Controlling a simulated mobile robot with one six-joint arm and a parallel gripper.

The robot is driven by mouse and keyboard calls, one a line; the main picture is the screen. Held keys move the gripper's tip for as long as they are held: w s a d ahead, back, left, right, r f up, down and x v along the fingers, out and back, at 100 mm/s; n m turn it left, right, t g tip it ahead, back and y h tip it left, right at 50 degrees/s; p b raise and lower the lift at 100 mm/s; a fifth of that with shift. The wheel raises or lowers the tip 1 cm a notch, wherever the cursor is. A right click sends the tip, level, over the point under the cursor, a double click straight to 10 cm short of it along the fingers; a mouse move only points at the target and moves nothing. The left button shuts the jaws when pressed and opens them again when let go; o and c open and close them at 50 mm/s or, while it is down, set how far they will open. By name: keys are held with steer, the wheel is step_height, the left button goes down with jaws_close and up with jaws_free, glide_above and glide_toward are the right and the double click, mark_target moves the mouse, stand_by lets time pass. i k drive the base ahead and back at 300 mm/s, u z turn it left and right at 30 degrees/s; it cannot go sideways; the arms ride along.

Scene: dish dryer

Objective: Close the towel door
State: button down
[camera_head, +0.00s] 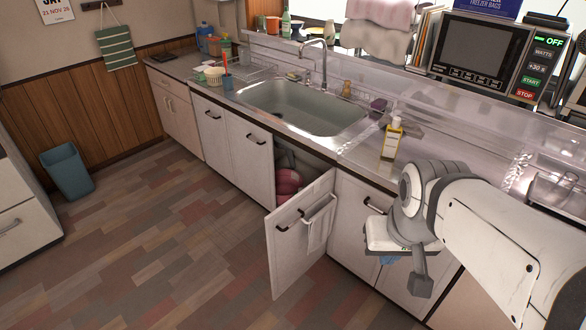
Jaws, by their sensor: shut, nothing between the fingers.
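The towel door (290,262) is a white cabinet door under the sink counter, and it stands open, swung out into the room. It has a dark handle and a rail with a pale towel (320,225) hanging from it. Behind it the open cabinet (309,163) shows a dark inside with reddish round items. My gripper (420,286) points down to the right of the door, in front of the closed cabinets and apart from the door. It is shut and empty.
A blue bin (67,172) stands by the left wall. The wooden floor left of the door is clear.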

mark_target(287, 227)
steer(key=u, duration=0.05)
steer(key=i, duration=1)
steer(key=z, duration=0.05)
